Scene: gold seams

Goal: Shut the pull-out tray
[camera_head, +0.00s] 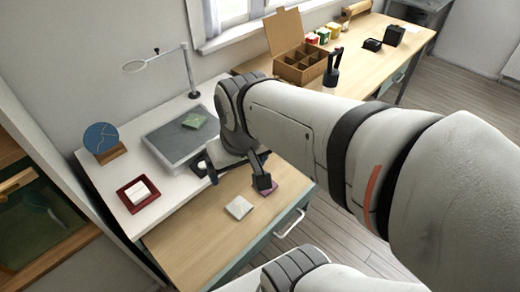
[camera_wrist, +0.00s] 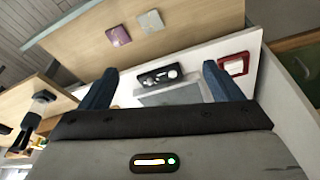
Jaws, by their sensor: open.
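The pull-out tray (camera_head: 196,226) appears as a wooden board extending forward from the white worktop (camera_head: 98,184), with a teal front and a pale bar handle (camera_head: 290,224). Its wooden surface fills the top of the wrist view (camera_wrist: 80,48). A pale square tile (camera_head: 239,207) and a purple tile (camera_head: 267,190) lie on it. My gripper (camera_head: 238,178) is open and empty, above where tray and worktop meet. My arm hides part of the tray's right side.
On the worktop are a grey mat (camera_head: 168,151) with a green tile, a red dish (camera_head: 137,194), a blue disc on a stand (camera_head: 102,141) and a ring lamp (camera_head: 188,70). A bench with an open box (camera_head: 298,68) stands behind. Floor shows right of the tray.

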